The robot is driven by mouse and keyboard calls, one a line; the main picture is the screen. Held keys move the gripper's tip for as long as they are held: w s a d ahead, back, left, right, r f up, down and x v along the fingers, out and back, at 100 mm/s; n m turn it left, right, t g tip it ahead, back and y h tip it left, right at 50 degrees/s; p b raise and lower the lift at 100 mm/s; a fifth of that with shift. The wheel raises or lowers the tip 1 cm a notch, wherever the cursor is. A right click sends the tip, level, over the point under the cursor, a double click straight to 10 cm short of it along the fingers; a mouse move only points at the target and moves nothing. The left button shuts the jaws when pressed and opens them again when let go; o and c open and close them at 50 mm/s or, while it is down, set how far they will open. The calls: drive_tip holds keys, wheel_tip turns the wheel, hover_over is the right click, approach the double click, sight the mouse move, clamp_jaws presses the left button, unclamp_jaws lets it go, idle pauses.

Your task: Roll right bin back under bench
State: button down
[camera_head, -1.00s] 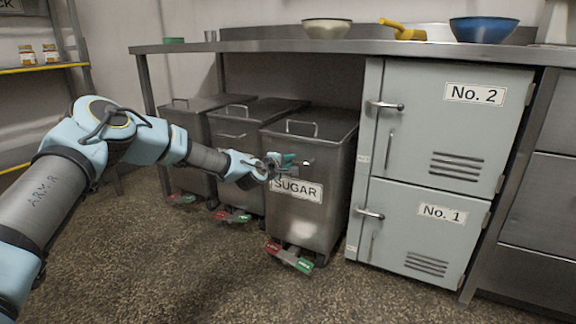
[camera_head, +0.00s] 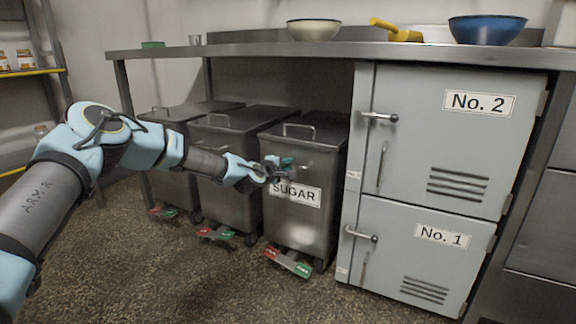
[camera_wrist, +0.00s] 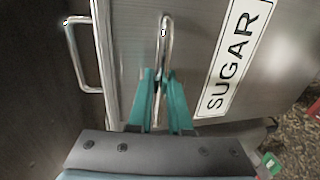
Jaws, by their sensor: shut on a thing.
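The right bin (camera_head: 301,226) is a steel bin on castors with a SUGAR label (camera_head: 296,194). It stands under the bench (camera_head: 230,50), beside the grey lockers, with a red and green pedal pair (camera_head: 287,262) at its foot. My gripper (camera_head: 284,165) is at the upper front of this bin. In the wrist view my gripper (camera_wrist: 162,95) has its teal fingers shut around the bin's front handle (camera_wrist: 165,40). The SUGAR label (camera_wrist: 237,55) shows right of the fingers. The bin's rear wheels are hidden.
A middle bin (camera_head: 222,205) and a left bin (camera_head: 172,185) stand to the left. The grey locker No. 1 (camera_head: 410,262) is close on the right. Bowls (camera_head: 314,30) stand on the bench. The floor (camera_head: 180,285) in front is clear.

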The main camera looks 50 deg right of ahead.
drive_tip(key=shift+d+r, duration=0.1)
drive_tip(key=c, duration=0.8)
unclamp_jaws()
drive_tip(key=shift+c, duration=0.2)
drive_tip(key=p+v, duration=0.2)
drive_tip(key=v, duration=0.8)
drive_tip(key=shift+a+p, duration=0.3)
drive_tip(key=shift+a, duration=0.1)
